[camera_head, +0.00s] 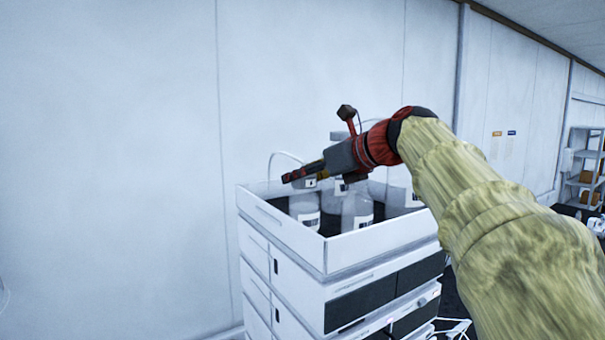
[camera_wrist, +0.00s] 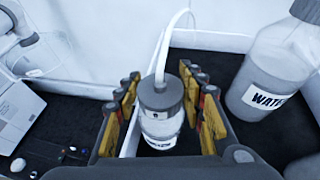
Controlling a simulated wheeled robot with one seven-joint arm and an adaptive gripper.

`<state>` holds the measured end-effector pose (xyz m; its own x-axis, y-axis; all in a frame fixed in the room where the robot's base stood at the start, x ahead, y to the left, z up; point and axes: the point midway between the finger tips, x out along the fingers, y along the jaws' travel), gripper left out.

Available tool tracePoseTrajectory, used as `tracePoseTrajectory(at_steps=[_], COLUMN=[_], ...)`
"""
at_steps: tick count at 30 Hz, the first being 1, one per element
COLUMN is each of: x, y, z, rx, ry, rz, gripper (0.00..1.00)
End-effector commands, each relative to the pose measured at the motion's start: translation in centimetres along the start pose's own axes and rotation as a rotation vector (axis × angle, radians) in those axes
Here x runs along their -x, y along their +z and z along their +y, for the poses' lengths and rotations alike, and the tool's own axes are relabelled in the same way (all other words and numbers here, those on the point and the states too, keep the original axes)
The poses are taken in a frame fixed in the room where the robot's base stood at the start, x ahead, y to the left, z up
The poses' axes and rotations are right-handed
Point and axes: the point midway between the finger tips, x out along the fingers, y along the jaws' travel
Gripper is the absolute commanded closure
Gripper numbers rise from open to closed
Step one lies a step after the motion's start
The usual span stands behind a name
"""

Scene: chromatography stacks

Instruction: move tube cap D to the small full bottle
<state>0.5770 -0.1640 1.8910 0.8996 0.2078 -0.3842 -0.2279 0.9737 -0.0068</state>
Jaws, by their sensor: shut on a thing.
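My gripper (camera_head: 288,178) reaches left over the white tray on top of the stack. In the wrist view its fingers (camera_wrist: 166,95) stand on both sides of a grey cap (camera_wrist: 161,92), taken as tube cap D, and are shut on it. A white tube (camera_wrist: 172,42) rises from the cap. A small clear bottle (camera_wrist: 161,127) with a white label shows directly below the cap. I cannot tell whether the cap touches the bottle's neck. In the head view my gripper largely hides the cap.
A large bottle labelled WATER (camera_wrist: 268,80) stands close on the right in the wrist view. Several bottles, one of them in the middle (camera_head: 357,208), stand in the white tray (camera_head: 285,227). A plain wall (camera_head: 110,150) is behind. A shelf (camera_head: 586,170) stands far right.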

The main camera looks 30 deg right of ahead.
Motion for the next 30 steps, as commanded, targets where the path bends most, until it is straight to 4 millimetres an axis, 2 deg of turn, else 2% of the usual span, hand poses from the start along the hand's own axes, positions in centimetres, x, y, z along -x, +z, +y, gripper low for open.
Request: tracePoseTrajectory(at_steps=[9,10,21,27,30], x=[-0.1,-0.1,-0.1,-0.1,-0.12], y=[-0.23,-0.23,-0.24,-0.24,-0.27], z=[-0.01,-0.01,0.0,-0.01,-0.01], rx=[0.001,0.0,0.0,0.0,0.0], ry=[-0.001,-0.001,0.0,0.0,0.0], rz=[-0.001,-0.001,-0.001,0.0,0.0], gripper=[0.87,0.6,0.39,0.39,0.34])
